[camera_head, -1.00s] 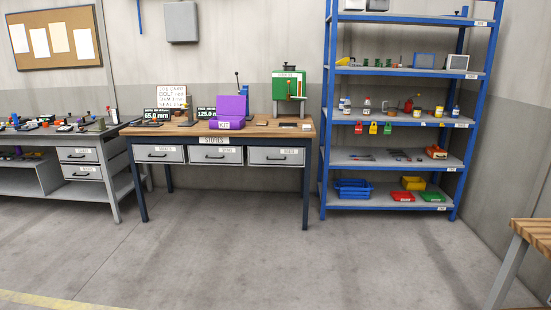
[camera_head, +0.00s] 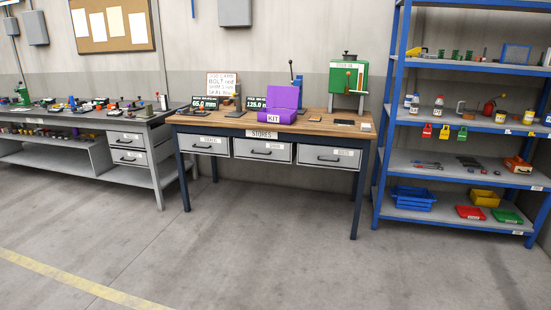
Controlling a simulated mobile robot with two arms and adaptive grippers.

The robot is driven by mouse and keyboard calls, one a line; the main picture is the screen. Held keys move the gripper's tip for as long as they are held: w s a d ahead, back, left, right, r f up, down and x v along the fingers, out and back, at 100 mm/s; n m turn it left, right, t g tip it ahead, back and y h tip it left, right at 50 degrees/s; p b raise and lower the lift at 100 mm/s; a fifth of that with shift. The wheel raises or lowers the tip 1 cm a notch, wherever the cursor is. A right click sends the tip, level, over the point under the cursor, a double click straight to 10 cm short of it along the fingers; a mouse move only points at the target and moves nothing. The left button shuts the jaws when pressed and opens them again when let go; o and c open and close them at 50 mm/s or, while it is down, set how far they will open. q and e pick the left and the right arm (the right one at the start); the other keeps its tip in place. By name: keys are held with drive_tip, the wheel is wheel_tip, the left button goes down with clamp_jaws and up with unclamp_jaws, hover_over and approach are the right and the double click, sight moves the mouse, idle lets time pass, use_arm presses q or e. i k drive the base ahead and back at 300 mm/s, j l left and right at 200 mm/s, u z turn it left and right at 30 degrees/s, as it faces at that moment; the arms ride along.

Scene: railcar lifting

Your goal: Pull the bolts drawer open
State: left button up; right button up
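The stores table (camera_head: 275,131) stands ahead with a wooden top and dark blue legs. Under its top are three grey drawers with dark handles, all shut: a left one (camera_head: 204,145), a middle one (camera_head: 263,151) and a right one (camera_head: 328,156). Each has a small label; the right one seems to read "BOLTS", though the print is tiny. Neither of my grippers shows in the head view.
On the table stand a purple kit box (camera_head: 279,103), two dark number displays and a green machine (camera_head: 348,76). A workbench (camera_head: 90,122) is at left, a blue shelf rack (camera_head: 381,130) at right. The floor (camera_head: 230,250) in front is clear.

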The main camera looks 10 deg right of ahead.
sight(311, 154)
drive_tip(key=i+l+z, duration=0.25)
drive_tip(key=i, duration=0.8)
drive_tip(key=i+z, duration=0.3)
drive_tip(key=i, duration=0.75)
